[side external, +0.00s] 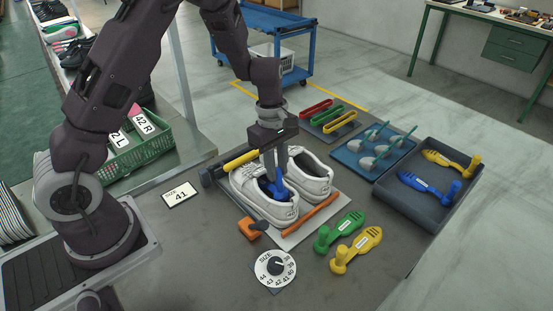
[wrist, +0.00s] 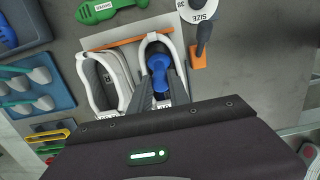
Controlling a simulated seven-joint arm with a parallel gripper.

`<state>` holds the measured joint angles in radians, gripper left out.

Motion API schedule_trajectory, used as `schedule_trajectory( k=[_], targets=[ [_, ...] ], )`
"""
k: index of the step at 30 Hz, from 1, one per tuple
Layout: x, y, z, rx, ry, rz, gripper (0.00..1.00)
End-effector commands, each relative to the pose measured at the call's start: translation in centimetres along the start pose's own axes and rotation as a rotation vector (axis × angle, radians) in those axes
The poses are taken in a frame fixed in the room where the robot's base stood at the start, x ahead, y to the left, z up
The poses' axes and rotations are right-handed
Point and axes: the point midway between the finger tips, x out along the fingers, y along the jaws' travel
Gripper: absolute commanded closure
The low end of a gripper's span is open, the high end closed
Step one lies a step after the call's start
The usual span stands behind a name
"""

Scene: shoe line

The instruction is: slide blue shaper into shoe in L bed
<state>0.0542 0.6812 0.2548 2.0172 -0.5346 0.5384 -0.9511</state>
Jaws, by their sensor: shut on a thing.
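Two white shoes lie side by side on a light plate. The shoe on the left in the side view (side external: 246,184) has the blue shaper (side external: 279,189) in its opening; the wrist view shows this shoe (wrist: 179,50) with the blue shaper (wrist: 158,72) inside. My gripper (side external: 272,177) points down over that shoe, shut on the shaper's raised end; its fingers (wrist: 160,91) reach into the opening. The shaper's front end is hidden in the shoe. The other shoe (side external: 321,186), with an R inside in the wrist view (wrist: 85,65), holds no shaper.
Green (side external: 338,231) and yellow (side external: 356,250) shapers lie to the right of the plate. A dark tray (side external: 425,211) holds a yellow and a blue shaper. A size dial (side external: 275,268) and an orange clamp (side external: 249,229) sit near the plate. An orange bar (side external: 310,213) edges it.

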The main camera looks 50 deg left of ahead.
Motion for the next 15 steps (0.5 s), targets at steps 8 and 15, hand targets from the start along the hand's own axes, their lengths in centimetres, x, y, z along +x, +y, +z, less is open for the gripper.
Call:
schedule_trajectory(
  k=[8, 15],
  targets=[
    [2.4, -0.1, 1.0, 0.005, 0.136, -0.004, 1.00],
    [3.6, -0.1, 1.3, 0.001, 0.208, -0.003, 1.00]
  ],
)
